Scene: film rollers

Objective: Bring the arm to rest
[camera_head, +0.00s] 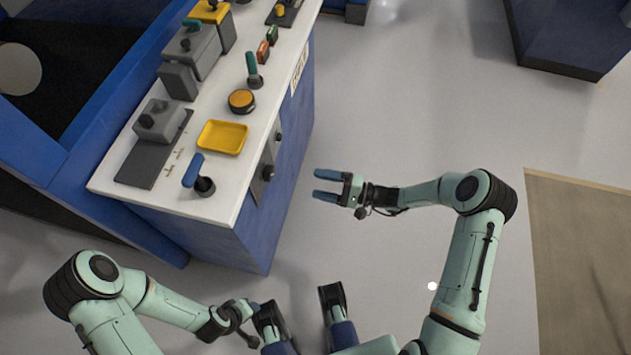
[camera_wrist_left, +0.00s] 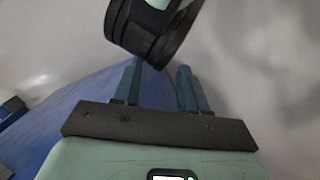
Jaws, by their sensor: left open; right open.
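My right gripper (camera_head: 325,185) is at mid-frame in the head view. Its two blue fingers point left and are apart, with nothing between them. It is over the floor, to the right of the blue console and apart from it. My left arm (camera_head: 150,305) comes in at the lower left of the head view, and its hand lies low, near the bottom middle. My left gripper (camera_wrist_left: 158,88) shows in the left wrist view with two blue fingers apart. No object is seen held. A green and black part of mine hides the area beyond its fingertips.
The blue console (camera_head: 225,235) has a white top with a blue lever (camera_head: 195,172), a yellow tray (camera_head: 222,137), an orange button (camera_head: 241,100) and a green-handled lever (camera_head: 252,70). A brown mat (camera_head: 585,265) lies at right. A dark blue cabinet (camera_head: 570,35) stands upper right. Open floor lies between.

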